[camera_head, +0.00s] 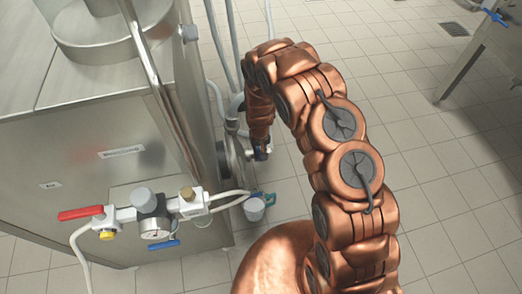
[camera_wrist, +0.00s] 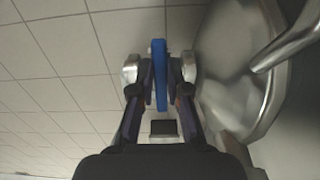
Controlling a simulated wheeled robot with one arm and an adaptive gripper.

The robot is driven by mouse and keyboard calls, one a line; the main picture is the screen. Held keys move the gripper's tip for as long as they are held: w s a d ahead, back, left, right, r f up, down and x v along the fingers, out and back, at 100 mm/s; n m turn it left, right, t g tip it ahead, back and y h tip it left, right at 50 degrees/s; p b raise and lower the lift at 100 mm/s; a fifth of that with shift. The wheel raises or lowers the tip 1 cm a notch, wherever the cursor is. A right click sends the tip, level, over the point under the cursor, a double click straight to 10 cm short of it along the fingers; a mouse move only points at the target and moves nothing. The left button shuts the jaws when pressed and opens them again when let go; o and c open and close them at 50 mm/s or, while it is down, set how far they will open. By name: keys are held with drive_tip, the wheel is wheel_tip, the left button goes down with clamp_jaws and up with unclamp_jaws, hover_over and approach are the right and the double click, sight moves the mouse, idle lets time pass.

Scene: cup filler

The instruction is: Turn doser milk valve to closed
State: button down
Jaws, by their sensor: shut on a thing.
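My gripper (camera_wrist: 160,72) is shut on a blue valve handle (camera_wrist: 159,58), which shows edge-on and upright between the two fingertips in the wrist view. In the head view, my arm arches over and down, and my gripper (camera_head: 262,152) is at the right side of the steel machine, close to the pipe fittings (camera_head: 235,150). The held handle is mostly hidden there by the gripper. The valve body behind it cannot be made out, nor can I read its open or closed position.
The steel machine (camera_head: 60,165) fills the left. A pale container (camera_head: 254,208) is below my gripper. Hoses run behind it.

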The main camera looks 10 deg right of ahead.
drive_tip(key=shift+w+a+r, duration=0.1)
drive_tip(key=shift+w, duration=0.05)
drive_tip(key=c, duration=1.1)
unclamp_jaws()
drive_tip(key=shift+c, duration=0.2)
wheel_tip(320, 180, up, 12)
